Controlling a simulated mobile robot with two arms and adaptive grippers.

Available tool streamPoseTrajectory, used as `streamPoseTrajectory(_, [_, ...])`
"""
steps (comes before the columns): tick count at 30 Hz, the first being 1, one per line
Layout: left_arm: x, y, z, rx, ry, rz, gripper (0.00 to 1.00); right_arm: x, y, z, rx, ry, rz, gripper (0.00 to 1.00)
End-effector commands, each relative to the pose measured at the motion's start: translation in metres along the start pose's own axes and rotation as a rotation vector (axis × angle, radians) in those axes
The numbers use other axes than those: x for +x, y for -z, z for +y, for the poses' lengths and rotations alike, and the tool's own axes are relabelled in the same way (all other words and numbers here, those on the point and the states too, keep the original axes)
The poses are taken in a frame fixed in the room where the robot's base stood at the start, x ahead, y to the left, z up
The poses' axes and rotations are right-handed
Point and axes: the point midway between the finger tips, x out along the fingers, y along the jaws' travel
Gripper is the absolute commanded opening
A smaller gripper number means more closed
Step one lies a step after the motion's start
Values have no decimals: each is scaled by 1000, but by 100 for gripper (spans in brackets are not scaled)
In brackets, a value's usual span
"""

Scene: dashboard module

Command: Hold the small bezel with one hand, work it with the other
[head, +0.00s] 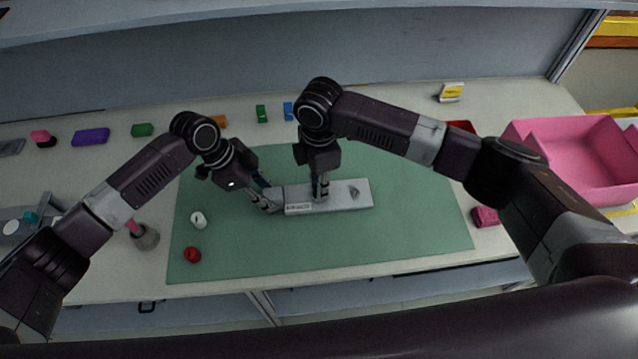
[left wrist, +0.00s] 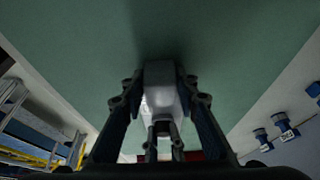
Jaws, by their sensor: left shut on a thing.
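The small bezel (head: 346,202) is a flat grey plate lying on the green mat, with a label at its front left and a small raised part near its right. My left gripper (head: 272,201) is shut on the bezel's left end. In the left wrist view its fingers (left wrist: 160,98) close on both sides of a pale grey block-like end (left wrist: 160,75). My right gripper (head: 320,190) points straight down over the bezel's left-middle part; its fingertips reach the plate, but their gap is too small to read. Its fingers also show beyond the bezel end in the left wrist view (left wrist: 164,143).
The green mat (head: 400,240) is mostly clear. A white cylinder (head: 198,220) and a red cap (head: 192,255) lie at its left. A pink bin (head: 570,160) stands at right, a pink block (head: 485,216) nearer. Small coloured blocks line the back of the table.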

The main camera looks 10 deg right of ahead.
Motion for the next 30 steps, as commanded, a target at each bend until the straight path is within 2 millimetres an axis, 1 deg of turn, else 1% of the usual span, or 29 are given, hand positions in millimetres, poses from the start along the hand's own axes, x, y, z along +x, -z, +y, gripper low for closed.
streamPoseTrajectory(1, [1,-1,1,-1,-2,-1,0,0,0,0,0,0,0,5])
streamPoseTrajectory(3, [1,-1,1,-1,-2,-1,0,0,0,0,0,0,0,0])
streamPoseTrajectory(14, [1,-1,1,-2,-2,-2,0,-4,0,0,-1,-1,1,0])
streamPoseTrajectory(17, [1,-1,1,-2,-2,-2,0,-10,0,1,-1,-2,1,0])
streamPoseTrajectory(30, [1,-2,0,-2,-1,-3,0,-45,0,1,0,-2,1,0])
